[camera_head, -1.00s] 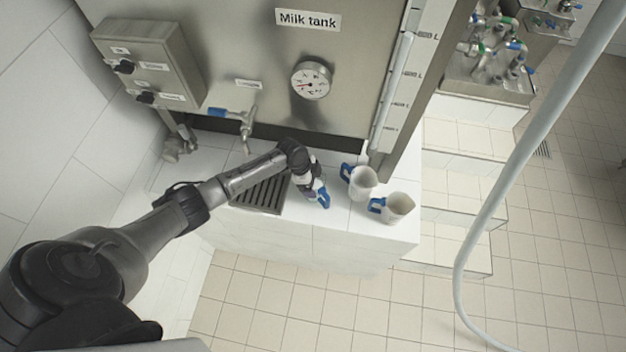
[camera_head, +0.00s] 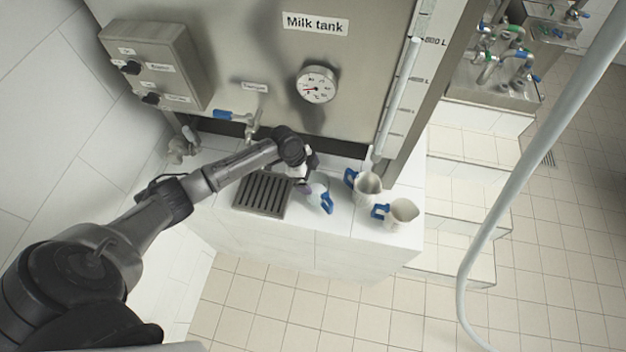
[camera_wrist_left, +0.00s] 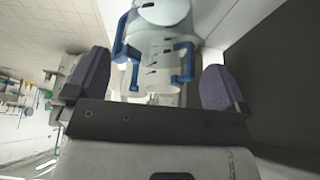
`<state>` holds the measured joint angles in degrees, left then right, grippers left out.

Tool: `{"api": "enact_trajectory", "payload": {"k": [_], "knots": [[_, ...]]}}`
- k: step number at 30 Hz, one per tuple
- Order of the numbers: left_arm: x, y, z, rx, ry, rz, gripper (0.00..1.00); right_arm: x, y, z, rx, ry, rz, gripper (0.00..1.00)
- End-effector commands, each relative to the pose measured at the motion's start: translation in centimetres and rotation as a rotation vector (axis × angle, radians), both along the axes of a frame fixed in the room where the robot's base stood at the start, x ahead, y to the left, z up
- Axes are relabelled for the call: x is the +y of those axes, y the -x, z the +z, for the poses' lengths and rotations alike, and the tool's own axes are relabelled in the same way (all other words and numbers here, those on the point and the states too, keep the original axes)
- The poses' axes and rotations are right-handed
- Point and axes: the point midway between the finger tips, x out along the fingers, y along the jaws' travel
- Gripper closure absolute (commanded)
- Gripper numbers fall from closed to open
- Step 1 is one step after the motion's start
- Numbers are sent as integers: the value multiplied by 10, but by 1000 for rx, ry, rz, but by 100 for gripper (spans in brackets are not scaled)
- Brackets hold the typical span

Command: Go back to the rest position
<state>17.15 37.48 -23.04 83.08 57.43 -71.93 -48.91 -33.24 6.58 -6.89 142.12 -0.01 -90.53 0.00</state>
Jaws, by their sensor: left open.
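My left gripper (camera_head: 306,186) is open. It is just left of a pale jug (camera_head: 319,188) with a blue handle, on the white counter right of the drain grate; the gripper partly hides this jug. In the left wrist view, my two purple-padded fingers (camera_wrist_left: 155,85) stand wide apart. Pale jugs with blue handles (camera_wrist_left: 160,50) show beyond and between them, overlapping. Two more jugs stand upright to the right in the head view, one (camera_head: 369,187) near the tank's corner and one (camera_head: 404,212) near the counter's right edge. My right gripper is not in view.
The steel milk tank (camera_head: 270,60) rises behind the counter (camera_head: 290,235). A tap with a blue lever (camera_head: 245,118) hangs above the drain grate (camera_head: 263,195). A control box (camera_head: 160,65) is at the left. A pale hose (camera_head: 520,170) hangs at the right, before tiled steps.

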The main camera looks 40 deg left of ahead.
Motion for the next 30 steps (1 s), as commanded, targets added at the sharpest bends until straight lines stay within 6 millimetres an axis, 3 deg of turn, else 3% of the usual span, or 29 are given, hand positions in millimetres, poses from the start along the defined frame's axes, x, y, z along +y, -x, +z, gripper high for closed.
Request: {"api": "enact_trajectory", "payload": {"k": [6, 23, 30], "knots": [[3, 2, 9, 1, -1, 1, 0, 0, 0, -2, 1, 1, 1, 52], [3, 2, 9, 1, 1, 3, 0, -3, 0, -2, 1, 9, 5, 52], [4, 5, 8, 67, 20, 132, 0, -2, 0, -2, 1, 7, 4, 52]]}}
